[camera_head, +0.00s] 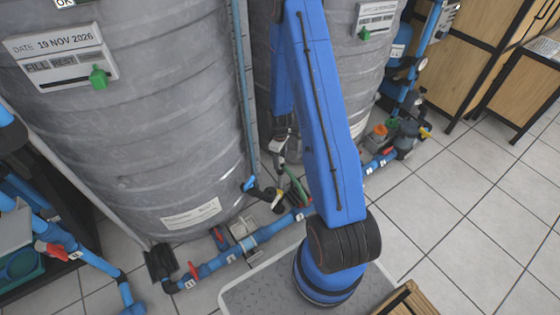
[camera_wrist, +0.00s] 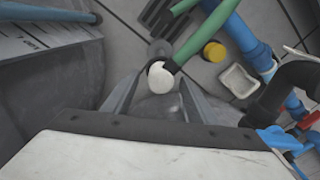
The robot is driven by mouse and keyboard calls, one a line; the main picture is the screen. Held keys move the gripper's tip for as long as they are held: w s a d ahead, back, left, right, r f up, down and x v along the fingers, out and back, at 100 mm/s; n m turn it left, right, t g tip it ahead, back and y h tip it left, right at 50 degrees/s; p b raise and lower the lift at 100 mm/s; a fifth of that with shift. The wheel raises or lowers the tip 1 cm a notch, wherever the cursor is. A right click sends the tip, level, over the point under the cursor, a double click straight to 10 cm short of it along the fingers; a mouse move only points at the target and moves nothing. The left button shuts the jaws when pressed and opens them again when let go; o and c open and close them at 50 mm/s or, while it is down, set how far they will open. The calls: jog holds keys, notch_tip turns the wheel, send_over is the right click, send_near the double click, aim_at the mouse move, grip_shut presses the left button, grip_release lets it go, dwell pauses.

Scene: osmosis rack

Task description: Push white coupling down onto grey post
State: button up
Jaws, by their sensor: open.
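The white coupling (camera_wrist: 160,77) shows as a rounded white piece in the wrist view, with a black elbow and a green hose (camera_wrist: 200,35) running up and right from it. My gripper (camera_wrist: 158,86) is open, its two grey fingers on either side of the coupling. I cannot tell whether they touch it. A grey round shape shows just beyond the coupling; I cannot tell if it is the grey post or how far the coupling sits on it. In the head view my gripper (camera_head: 279,158) points down beside the tank, close to the green hose (camera_head: 297,187).
A yellow cap (camera_wrist: 214,51) and a small white tray (camera_wrist: 240,81) lie right of the coupling. Blue pipes (camera_head: 265,234) with red handles run along the tank's foot. The large grey tank (camera_head: 130,120) stands close on the left. Tiled floor (camera_head: 455,220) is free at right.

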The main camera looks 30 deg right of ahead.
notch_tip(320, 180, up, 16)
dwell(0.6)
jog(key=shift+r, duration=0.1)
dwell(0.4)
jog(key=s+a+r+m+t, duration=0.1)
jog(key=s+a+r, duration=0.2)
jog(key=r, duration=0.5)
jog(key=s+a+r+m, duration=0.1)
jog(key=s+a+r, duration=0.2)
jog(key=r, duration=0.5)
jog(key=s+a+r+m+t, duration=0.1)
jog(key=s+a+r, duration=0.25)
jog(key=r, duration=0.35)
jog(key=s+a+r+m+t, duration=0.1)
jog(key=s+a+r, duration=0.2)
jog(key=s, duration=0.7)
jog(key=s+a+r+m+t, duration=0.1)
jog(key=s+a+r+m, duration=0.1)
jog(key=s+r, duration=0.6)
jog(key=s+a, duration=0.1)
jog(key=s, duration=0.2)
jog(key=shift+m+t, duration=0.3)
jog(key=shift+t, duration=0.1)
jog(key=shift+a+r, duration=0.1)
